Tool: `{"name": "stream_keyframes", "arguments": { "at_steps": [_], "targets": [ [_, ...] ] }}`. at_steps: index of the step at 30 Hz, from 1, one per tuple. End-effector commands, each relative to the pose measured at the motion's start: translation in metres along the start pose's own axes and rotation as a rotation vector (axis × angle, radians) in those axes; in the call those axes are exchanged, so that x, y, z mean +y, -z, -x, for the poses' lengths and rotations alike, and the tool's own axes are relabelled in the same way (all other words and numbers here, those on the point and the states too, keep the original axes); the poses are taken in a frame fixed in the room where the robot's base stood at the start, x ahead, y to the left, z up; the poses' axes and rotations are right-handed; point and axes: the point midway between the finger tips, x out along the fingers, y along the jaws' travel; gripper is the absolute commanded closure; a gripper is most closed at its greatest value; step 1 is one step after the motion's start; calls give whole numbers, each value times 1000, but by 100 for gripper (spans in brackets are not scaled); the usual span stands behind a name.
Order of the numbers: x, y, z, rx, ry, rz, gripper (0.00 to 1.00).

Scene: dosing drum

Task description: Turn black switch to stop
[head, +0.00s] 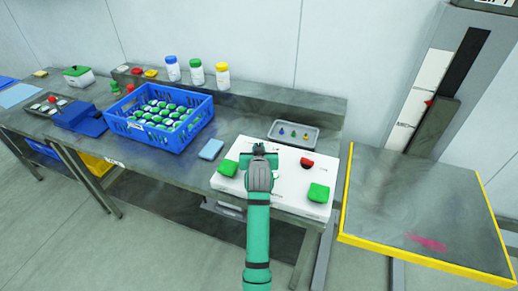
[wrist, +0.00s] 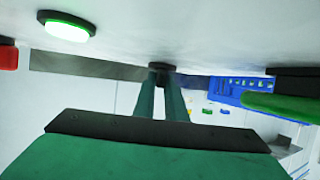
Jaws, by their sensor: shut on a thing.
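A white control panel (head: 283,190) lies on the bench at the right. My gripper (head: 260,158) is over its upper left part, and my arm hides some of the panel. In the wrist view the two green fingers (wrist: 163,84) reach a small round black switch (wrist: 162,67) on the white panel face and are shut on it. The switch's pointer and markings cannot be made out. A red button (head: 307,162) sits right of my gripper. A lit green-rimmed lamp (wrist: 67,25) shows in the wrist view.
A grey tray (head: 293,134) with small coloured pieces lies behind the panel. A blue crate (head: 190,132) of green-and-white items and a light blue block (head: 211,149) lie to the left. A yellow-edged platform (head: 425,205) stands at the right.

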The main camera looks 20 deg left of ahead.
Motion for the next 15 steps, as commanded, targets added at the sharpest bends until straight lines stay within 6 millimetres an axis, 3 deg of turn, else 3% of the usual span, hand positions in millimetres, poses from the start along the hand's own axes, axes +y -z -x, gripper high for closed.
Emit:
{"name": "stream_keyframes", "arguments": {
  "at_steps": [15],
  "targets": [
    [-4,-2,-1,-4,-278,-114,100]
  ]
}}
